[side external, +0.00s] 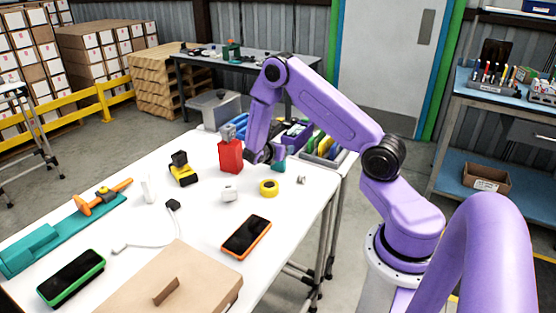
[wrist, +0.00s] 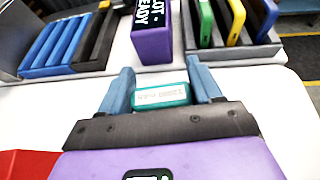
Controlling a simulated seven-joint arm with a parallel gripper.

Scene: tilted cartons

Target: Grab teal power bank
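The teal power bank (wrist: 161,94) lies between the two blue fingers of my gripper (wrist: 161,82) in the wrist view, with printed text on its visible face. Its ends come close to the inner faces of both fingers; I cannot tell whether they press on it. In the side view, a small teal piece (side external: 278,167) shows beside my gripper (side external: 264,156) at the table's far edge, partly hidden by the gripper. It looks low, at or close to the white tabletop.
A red block (side external: 230,156) stands just left of my gripper. A purple box (wrist: 152,32) and a rack of upright coloured devices (wrist: 235,58) lie beyond the fingers. A yellow tape roll (side external: 269,187) and an orange-edged phone (side external: 246,236) lie nearer on the white table (side external: 205,215).

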